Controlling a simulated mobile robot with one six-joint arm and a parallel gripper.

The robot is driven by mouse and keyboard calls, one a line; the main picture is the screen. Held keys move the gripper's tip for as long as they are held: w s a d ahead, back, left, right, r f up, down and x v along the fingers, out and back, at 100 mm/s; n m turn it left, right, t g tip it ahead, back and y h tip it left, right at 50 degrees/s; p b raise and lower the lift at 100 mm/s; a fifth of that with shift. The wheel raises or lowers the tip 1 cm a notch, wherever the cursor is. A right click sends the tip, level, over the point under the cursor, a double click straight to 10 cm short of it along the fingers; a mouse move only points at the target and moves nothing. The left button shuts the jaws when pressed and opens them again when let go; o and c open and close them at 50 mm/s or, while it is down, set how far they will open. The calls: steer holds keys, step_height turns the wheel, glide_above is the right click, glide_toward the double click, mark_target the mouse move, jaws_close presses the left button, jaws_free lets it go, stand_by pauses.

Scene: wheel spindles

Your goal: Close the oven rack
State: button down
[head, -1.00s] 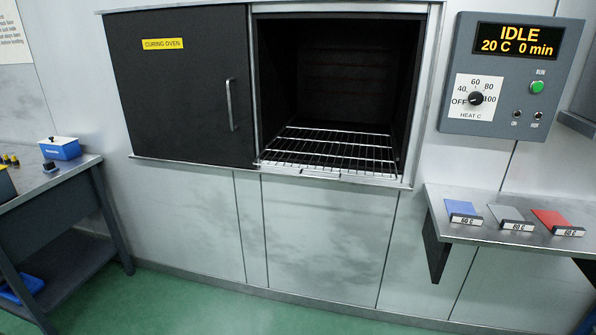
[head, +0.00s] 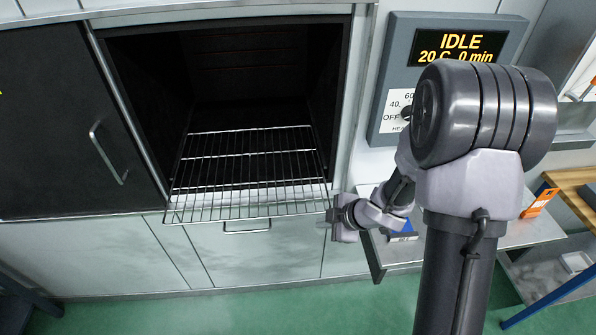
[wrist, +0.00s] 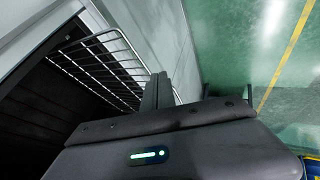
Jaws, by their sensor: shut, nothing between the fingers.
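The oven rack (head: 250,170) is a wire grid in the oven opening. Its front end sticks out past the opening's lower edge. It also shows at the upper left of the wrist view (wrist: 112,62). My gripper (head: 335,222) is beside the rack's front right corner, outside the oven. In the wrist view its fingers (wrist: 157,92) are together and empty, overlapping the rack's front end in the picture. I cannot tell whether they touch it. The oven cavity (head: 225,75) is dark and otherwise empty.
A black oven door (head: 60,120) with a bar handle (head: 108,155) stands left of the opening. A control panel (head: 400,60) reading IDLE is at the right, partly behind my arm. A small shelf (head: 385,255) lies below it. Green floor is clear in front.

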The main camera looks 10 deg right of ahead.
steer(key=w+r+b+x, duration=0.1)
steer(key=w+b+x, duration=0.1)
steer(key=x, duration=0.9)
steer(key=shift+d, duration=0.35)
steer(key=shift+w, duration=0.1)
steer(key=shift+w, duration=0.1)
